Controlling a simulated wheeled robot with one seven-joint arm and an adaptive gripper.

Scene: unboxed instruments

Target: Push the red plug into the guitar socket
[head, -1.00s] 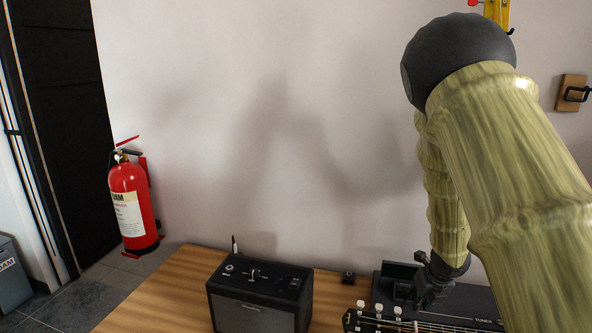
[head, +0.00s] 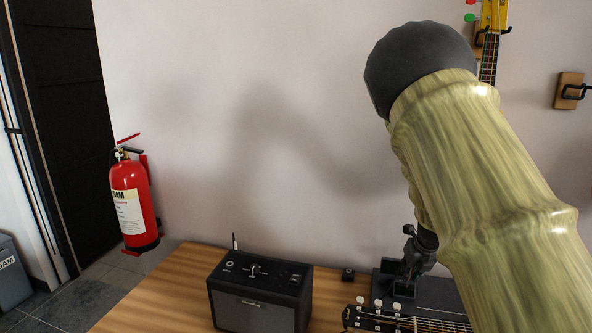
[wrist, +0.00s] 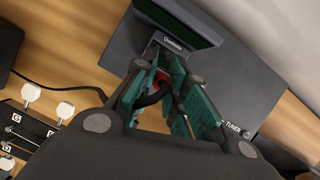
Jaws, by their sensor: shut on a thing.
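The red plug (wrist: 161,77) shows as a small patch of red between the green-lined fingers of my gripper (wrist: 168,92) in the wrist view. A black cable curves from the plug out to the left. My gripper is shut on the plug, over the dark tuner box (wrist: 222,92) marked TUNER. In the head view my gripper (head: 412,262) is at the left part of the tuner box (head: 440,291), and the plug is hidden there. I cannot make out the guitar socket in either view. The plug's tip is hidden too.
A guitar headstock (head: 372,318) with pale tuning pegs lies in front of the tuner box. A raised screen (wrist: 180,20) stands on the box close to my fingers.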

